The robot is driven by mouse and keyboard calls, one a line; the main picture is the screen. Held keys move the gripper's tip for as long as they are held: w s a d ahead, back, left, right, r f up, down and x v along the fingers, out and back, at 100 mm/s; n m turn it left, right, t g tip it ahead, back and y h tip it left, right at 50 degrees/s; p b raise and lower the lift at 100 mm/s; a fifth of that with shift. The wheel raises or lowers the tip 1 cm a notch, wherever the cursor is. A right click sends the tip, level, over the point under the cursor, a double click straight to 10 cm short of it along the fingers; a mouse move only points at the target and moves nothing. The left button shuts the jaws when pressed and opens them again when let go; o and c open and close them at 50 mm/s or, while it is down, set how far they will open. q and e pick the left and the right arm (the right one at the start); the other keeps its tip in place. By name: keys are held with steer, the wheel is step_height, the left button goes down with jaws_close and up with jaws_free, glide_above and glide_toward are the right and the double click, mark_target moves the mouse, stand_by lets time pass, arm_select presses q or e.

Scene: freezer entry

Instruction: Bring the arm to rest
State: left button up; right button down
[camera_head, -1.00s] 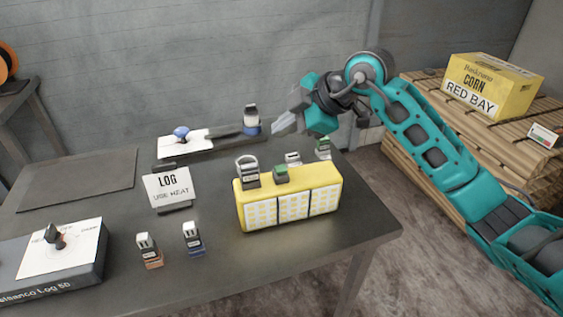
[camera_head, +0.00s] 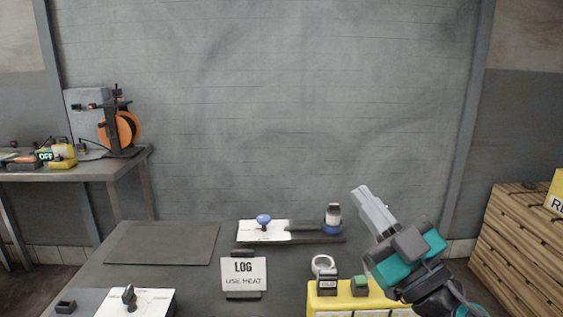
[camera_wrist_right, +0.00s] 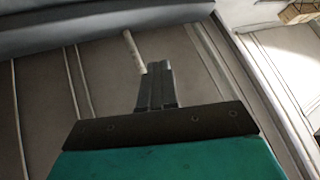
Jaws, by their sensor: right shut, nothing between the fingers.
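My right gripper (camera_head: 374,207) is raised above the right part of the dark table (camera_head: 200,270). Its grey fingers are together, point up and to the left, and hold nothing. In the right wrist view the closed fingers (camera_wrist_right: 156,85) stick out past the dark plate and teal housing, with nothing between them. The right arm comes in from the lower right corner of the head view. My left gripper is not in view.
A yellow box (camera_head: 345,300) with stamps on top stands below the gripper. A LOG sign (camera_head: 244,272), a white card with a blue knob (camera_head: 263,230) and a bottle (camera_head: 333,217) are on the table. Wooden crates (camera_head: 520,240) stand at right. A side bench (camera_head: 80,170) is at left.

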steer(key=s+d+f+m+g+h, duration=0.3)
steer(key=d+f+m+h, duration=0.3)
steer(key=f+h, duration=0.25)
steer(key=s+d+f+m+g+h, duration=0.25)
steer(key=d+f+m+h, duration=0.4)
steer(key=f, duration=0.35)
steer(key=s+a+f+n+g+y, duration=0.1)
steer(key=s+a+f+n+g, duration=0.1)
steer(key=s+f+g, duration=0.6)
steer(key=s+a+f+n+g+y, duration=0.1)
steer(key=s+a+f+g, duration=0.3)
steer(key=s, duration=0.6)
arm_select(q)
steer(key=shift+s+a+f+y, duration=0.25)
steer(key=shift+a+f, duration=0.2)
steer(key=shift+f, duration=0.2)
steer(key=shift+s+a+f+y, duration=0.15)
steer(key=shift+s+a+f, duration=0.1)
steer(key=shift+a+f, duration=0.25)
arm_select(e)
steer(key=w+a+f+t+y, duration=0.1)
steer(key=w+f+t+y, duration=0.1)
steer(key=w+f+t, duration=0.4)
step_height(320, 180, down, 4)
steer(key=shift+w+a+f+n+t, duration=0.2)
steer(key=shift+w+n+t, duration=0.25)
steer(key=shift+t, duration=0.5)
